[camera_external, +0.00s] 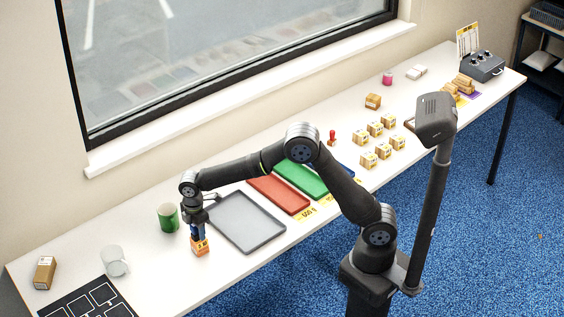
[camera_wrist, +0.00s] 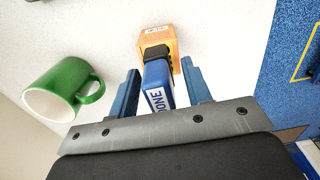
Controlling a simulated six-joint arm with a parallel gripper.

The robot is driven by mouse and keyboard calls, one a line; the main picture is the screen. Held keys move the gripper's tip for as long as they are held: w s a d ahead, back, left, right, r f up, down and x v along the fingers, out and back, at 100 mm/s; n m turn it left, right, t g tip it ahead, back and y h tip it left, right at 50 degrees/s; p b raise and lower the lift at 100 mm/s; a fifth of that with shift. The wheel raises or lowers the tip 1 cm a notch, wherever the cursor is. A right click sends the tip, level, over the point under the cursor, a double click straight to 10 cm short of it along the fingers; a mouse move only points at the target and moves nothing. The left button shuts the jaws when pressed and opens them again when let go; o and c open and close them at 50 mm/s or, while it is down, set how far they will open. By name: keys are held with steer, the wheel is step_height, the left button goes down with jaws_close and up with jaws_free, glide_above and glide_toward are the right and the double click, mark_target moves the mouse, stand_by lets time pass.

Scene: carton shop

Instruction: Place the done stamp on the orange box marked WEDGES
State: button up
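The orange box (camera_external: 200,247) stands on the white table at the front left, below my gripper. In the wrist view the orange box (camera_wrist: 165,37) carries a white label, too small to read surely. The blue done stamp (camera_wrist: 157,84), lettered DONE, has a black base that appears to rest on the box; the exact contact is hard to see. It lies between the fingers of my gripper (camera_wrist: 158,66), with a gap on both sides. My gripper (camera_external: 196,229) is open, pointing down over the box in the external view.
A green mug (camera_external: 168,217) stands close behind and left of the gripper. A grey tray (camera_external: 246,222) lies to the right, with red (camera_external: 278,194) and green (camera_external: 301,178) trays beyond. A glass mug (camera_external: 114,261) stands at left. Several small boxes stand further right.

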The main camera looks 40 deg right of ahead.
step_height(320, 180, up, 12)
steer(key=shift+r, duration=0.2)
stand_by(0.5)
step_height(320, 180, down, 12)
steer(key=shift+r, duration=1.9)
steer(key=shift+f, duration=0.15)
